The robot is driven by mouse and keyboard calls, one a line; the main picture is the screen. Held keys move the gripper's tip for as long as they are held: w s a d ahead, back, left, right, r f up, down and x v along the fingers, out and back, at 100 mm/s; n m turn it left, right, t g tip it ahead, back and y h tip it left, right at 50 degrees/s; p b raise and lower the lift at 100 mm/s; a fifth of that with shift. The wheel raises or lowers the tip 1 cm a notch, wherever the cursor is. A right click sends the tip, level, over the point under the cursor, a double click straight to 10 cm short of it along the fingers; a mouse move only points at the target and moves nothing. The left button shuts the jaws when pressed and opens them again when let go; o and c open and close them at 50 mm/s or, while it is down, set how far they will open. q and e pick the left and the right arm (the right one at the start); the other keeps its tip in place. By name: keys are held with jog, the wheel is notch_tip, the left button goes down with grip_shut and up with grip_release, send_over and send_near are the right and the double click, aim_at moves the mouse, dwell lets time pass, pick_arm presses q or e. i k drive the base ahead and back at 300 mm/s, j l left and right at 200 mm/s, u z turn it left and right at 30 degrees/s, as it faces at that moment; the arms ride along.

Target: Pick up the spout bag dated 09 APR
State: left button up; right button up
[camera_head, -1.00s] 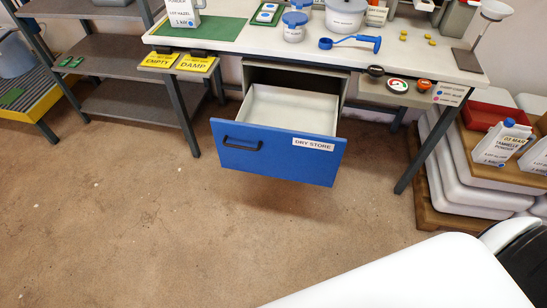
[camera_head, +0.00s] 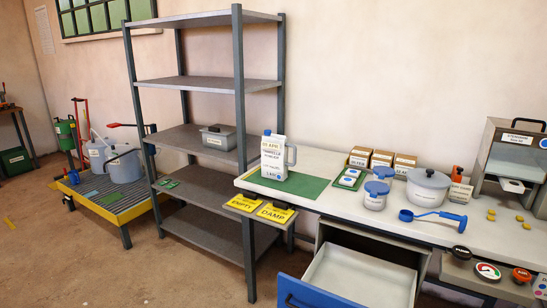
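A white spout bag (camera_head: 274,160) with a blue cap and a side handle stands upright on the green mat (camera_head: 303,186) at the left end of the white worktable. Its label has a top line ending in APR; the day number is too small to read surely. No other spout bag shows in the head view now. Neither of my grippers is in view.
The worktable (camera_head: 340,210) also holds a lidded pot (camera_head: 427,188), jars (camera_head: 375,195), a blue scoop (camera_head: 434,217) and small boxes. Its drawer (camera_head: 360,278) is pulled open in front. A grey shelf (camera_head: 210,183) stands left of the table. Floor at lower left is clear.

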aim_at(275, 164)
jog(key=i+j+z, duration=0.1)
jog(key=z, duration=0.3)
jog(key=i+j+z, duration=0.15)
jog(key=z, duration=0.2)
jog(key=i+j+z, duration=0.1)
jog(key=z, duration=0.3)
jog(key=k+j, duration=0.05)
jog(key=j, duration=0.05)
